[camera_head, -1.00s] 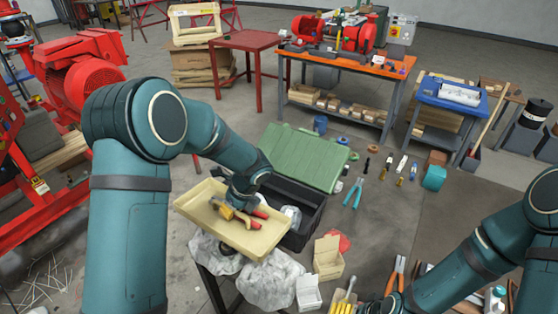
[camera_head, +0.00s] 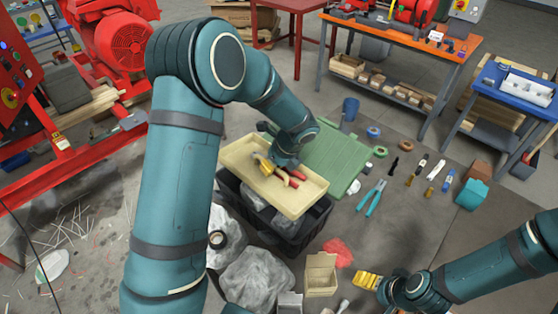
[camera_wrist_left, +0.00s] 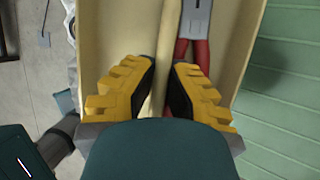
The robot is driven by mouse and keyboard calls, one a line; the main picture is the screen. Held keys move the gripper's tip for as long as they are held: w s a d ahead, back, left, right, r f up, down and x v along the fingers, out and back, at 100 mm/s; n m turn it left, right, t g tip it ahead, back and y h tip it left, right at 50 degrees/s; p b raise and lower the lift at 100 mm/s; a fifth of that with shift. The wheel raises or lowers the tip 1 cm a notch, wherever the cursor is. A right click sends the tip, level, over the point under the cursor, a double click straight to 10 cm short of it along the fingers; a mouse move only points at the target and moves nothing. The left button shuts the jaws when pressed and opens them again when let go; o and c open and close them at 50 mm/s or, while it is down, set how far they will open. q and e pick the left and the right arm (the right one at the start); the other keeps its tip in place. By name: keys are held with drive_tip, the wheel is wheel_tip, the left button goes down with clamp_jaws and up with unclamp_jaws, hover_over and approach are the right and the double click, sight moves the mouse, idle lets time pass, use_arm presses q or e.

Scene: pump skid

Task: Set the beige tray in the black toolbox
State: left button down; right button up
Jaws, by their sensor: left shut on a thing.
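The beige tray (camera_head: 240,150) is held over the black toolbox (camera_head: 315,222), tilted in the picture and covering much of its opening. My left gripper (camera_head: 266,168) is inside the tray. In the left wrist view, its yellow fingers (camera_wrist_left: 163,80) are shut on the beige divider along the tray's middle. Red-handled pliers (camera_wrist_left: 194,45) lie in the tray beside the divider. The toolbox's front and right walls show below the tray; whether the tray touches its rim is unclear. My right gripper (camera_head: 368,281) is low at the bottom right, its finger opening unclear.
The toolbox's green lid (camera_head: 335,150) lies open behind it. Grey wrapped bundles (camera_head: 255,278) sit at the front left, a small cardboard box (camera_head: 321,274) in front. Teal-handled pliers (camera_head: 371,198) and several small tools lie on the floor to the right.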

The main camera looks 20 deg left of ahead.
sight(273, 176)
use_arm(q)
drive_tip(key=shift+s+f+b, duration=0.15)
drive_tip(key=shift+f+b, duration=0.5)
drive_tip(key=shift+f, duration=0.1)
use_arm(e)
drive_tip(key=shift+s+f, duration=0.15)
drive_tip(key=shift+f, duration=0.5)
use_arm(q)
drive_tip(key=shift+f+b, duration=1.35)
drive_tip(key=shift+f, duration=0.35)
use_arm(e)
drive_tip(key=shift+a+f, duration=0.1)
drive_tip(key=shift+f, duration=1.45)
drive_tip(key=shift+f, duration=0.2)
use_arm(q)
drive_tip(key=shift+t+b, duration=0.3)
drive_tip(key=shift+b, duration=0.25)
use_arm(e)
drive_tip(key=shift+f, duration=0.35)
use_arm(q)
drive_tip(key=shift+t+h+b, duration=0.3)
drive_tip(key=shift+t+b, duration=0.2)
drive_tip(key=shift+b, duration=0.45)
use_arm(e)
drive_tip(key=shift+f, duration=0.95)
